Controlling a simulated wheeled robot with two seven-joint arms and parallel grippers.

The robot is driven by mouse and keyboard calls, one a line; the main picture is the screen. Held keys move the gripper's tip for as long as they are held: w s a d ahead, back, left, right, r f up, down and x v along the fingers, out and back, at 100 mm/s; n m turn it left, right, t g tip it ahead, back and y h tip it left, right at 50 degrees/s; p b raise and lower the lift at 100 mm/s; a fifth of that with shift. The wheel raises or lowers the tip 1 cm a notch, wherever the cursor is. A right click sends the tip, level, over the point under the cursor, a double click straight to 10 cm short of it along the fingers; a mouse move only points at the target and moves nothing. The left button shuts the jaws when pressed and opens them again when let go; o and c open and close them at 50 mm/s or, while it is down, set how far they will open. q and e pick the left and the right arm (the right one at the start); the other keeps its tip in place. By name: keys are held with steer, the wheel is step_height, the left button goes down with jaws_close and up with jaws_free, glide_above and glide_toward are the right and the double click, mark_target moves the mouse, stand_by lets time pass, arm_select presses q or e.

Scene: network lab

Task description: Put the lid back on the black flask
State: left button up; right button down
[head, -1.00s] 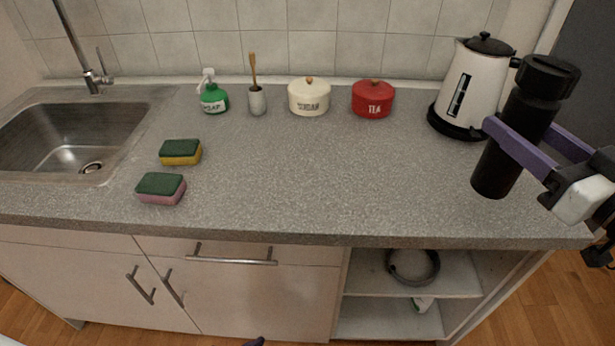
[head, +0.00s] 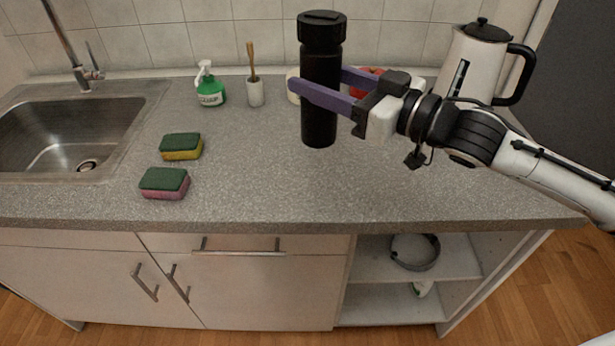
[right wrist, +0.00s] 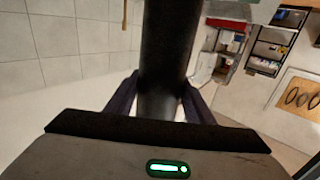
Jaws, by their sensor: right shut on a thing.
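The black flask (head: 320,122) is upright over the middle of the counter in the head view. A wider black top piece, like a lid (head: 322,32), sits on its upper end. My right gripper (head: 318,82) is shut on the flask's body, its purple fingers on either side. I cannot tell for sure whether the flask's base is clear of the counter. In the right wrist view the flask (right wrist: 168,50) stands as a dark column between the fingers, and its two ends are out of sight. No separate lid shows. My left gripper is out of view.
The kettle (head: 472,65) stands at the back right, behind my right arm. The red pot (head: 366,78) and cream pot (head: 293,74) are mostly hidden. A soap bottle (head: 210,92), brush cup (head: 255,92) and two sponges (head: 181,147) (head: 165,183) are left. The front middle counter (head: 290,195) is clear.

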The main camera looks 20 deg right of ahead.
mark_target(331, 138)
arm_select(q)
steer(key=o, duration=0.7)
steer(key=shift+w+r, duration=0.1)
arm_select(e)
steer(key=shift+a, duration=0.1)
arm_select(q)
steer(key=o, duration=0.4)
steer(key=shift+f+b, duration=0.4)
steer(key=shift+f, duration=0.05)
arm_select(e)
step_height(331, 138, down, 5)
steer(key=shift+f, duration=0.15)
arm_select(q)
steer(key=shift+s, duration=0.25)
arm_select(e)
steer(key=shift+f, duration=0.4)
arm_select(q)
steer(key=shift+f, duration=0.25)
arm_select(e)
steer(key=shift+f, duration=1.85)
steer(key=shift+f, duration=0.1)
steer(key=c, duration=0.8)
jaws_free()
steer(key=shift+f, duration=0.15)
steer(key=shift+c, duration=0.2)
